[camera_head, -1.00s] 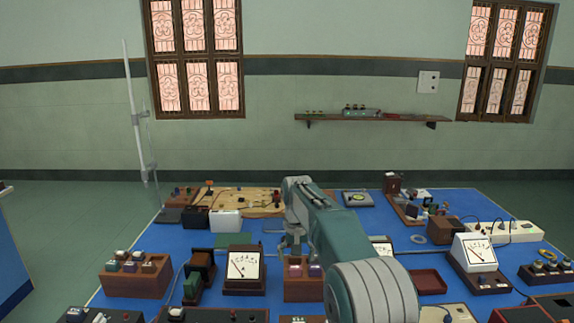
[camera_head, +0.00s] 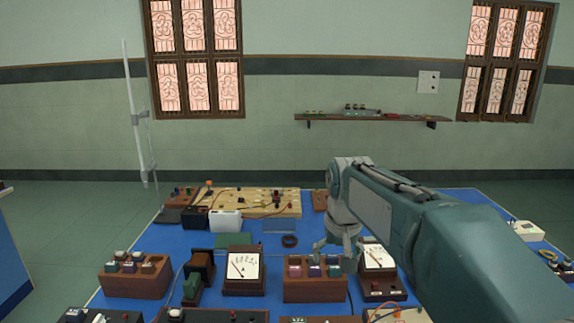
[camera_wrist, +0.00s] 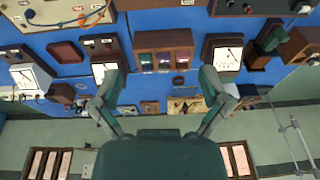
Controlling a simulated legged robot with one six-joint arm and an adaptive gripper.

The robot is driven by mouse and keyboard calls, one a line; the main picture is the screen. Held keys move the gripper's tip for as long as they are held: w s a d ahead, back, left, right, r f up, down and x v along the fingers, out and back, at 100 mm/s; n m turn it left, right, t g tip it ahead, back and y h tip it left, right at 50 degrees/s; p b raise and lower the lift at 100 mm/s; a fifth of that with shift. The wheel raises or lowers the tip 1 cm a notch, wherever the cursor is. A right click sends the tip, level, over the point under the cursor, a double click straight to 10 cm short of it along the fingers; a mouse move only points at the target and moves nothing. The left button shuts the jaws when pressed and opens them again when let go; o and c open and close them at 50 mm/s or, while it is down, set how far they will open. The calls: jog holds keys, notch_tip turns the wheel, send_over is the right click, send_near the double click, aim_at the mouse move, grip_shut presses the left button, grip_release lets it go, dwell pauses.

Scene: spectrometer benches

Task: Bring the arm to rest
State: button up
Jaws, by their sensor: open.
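My arm (camera_head: 420,225) reaches in from the right side of the head view and bends down at its far end. My gripper (camera_head: 338,250) hangs there with its fingers spread and nothing between them. It appears above or just behind the wooden box with coloured blocks (camera_head: 315,292); the exact height cannot be told. In the wrist view my gripper (camera_wrist: 160,80) also shows open and empty, its two fingers wide apart. The wooden box (camera_wrist: 163,39) lies ahead of the fingers there. My arm hides part of the bench's right side.
The blue bench top (camera_head: 215,270) is crowded. A white-faced meter (camera_head: 243,268) stands left of the box, and another meter (camera_head: 378,258) stands close right of my gripper. A wooden board (camera_head: 255,202) lies at the back. A tall stand (camera_head: 133,110) rises at the back left.

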jog(key=s+d+f+t, duration=0.1)
jog(key=s+d+f, duration=0.1)
jog(key=s, duration=1)
jog(key=s+d+f+t, duration=0.2)
jog(key=s+d+f, duration=0.1)
jog(key=s, duration=0.9)
jog(key=shift+d, duration=0.25)
jog(key=shift+s, duration=0.1)
